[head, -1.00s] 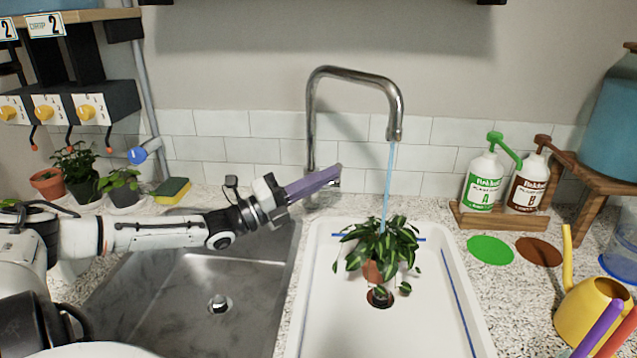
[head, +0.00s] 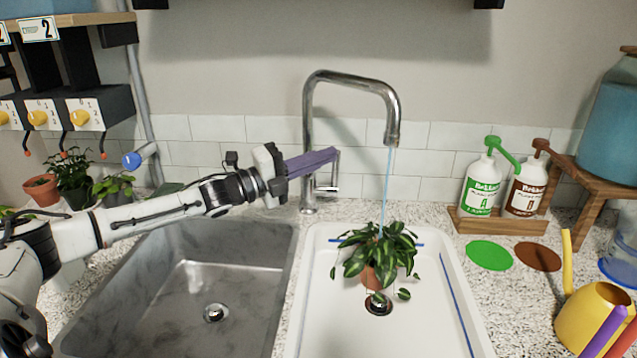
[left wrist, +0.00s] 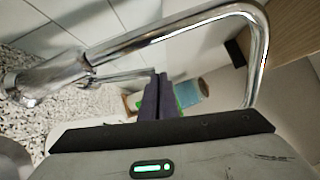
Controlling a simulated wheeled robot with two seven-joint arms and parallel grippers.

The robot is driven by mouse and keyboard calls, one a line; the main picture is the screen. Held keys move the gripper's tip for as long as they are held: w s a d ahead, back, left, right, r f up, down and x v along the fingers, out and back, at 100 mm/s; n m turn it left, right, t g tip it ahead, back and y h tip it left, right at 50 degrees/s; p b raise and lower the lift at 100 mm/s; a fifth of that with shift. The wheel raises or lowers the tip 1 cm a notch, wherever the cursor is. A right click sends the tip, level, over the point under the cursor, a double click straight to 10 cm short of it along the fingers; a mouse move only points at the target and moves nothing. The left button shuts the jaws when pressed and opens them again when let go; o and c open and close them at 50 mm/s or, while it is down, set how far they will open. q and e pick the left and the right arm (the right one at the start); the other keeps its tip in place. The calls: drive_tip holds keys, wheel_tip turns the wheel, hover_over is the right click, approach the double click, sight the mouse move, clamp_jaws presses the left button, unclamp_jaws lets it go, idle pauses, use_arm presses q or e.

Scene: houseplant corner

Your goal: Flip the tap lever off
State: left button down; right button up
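The chrome tap (head: 308,130) stands behind the two basins, and a thin water stream (head: 386,185) runs from its spout. The tap lever (head: 327,188) sticks out to the right low on the tap body; it also shows in the left wrist view (left wrist: 122,77). My left gripper (head: 335,154) has its purple fingers pressed together, passing in front of the tap body with the tips by the lever's upper end. In the left wrist view the closed fingers (left wrist: 161,82) overlap the lever's far end; contact cannot be told. My right gripper is not in view.
A potted plant (head: 370,275) stands in the white basin (head: 312,300) under the stream. The steel basin (head: 160,310) is empty. Two pump bottles (head: 482,186) stand on a wooden stand at right, and a yellow watering can (head: 585,318) is at the front right.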

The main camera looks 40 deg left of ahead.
use_arm(q)
drive_tip(key=shift+w+a+r+n+g+y+p, duration=0.15)
drive_tip(key=shift+w+a+r+n+p, duration=0.2)
drive_tip(key=shift+w+p, duration=0.2)
drive_tip(key=shift+w+a+r+n+g+y+p, duration=0.15)
drive_tip(key=shift+w+a+r+n+p, duration=0.1)
drive_tip(key=shift+w+a+r+p, duration=0.2)
drive_tip(key=shift+w, duration=0.1)
drive_tip(key=shift+r, duration=0.1)
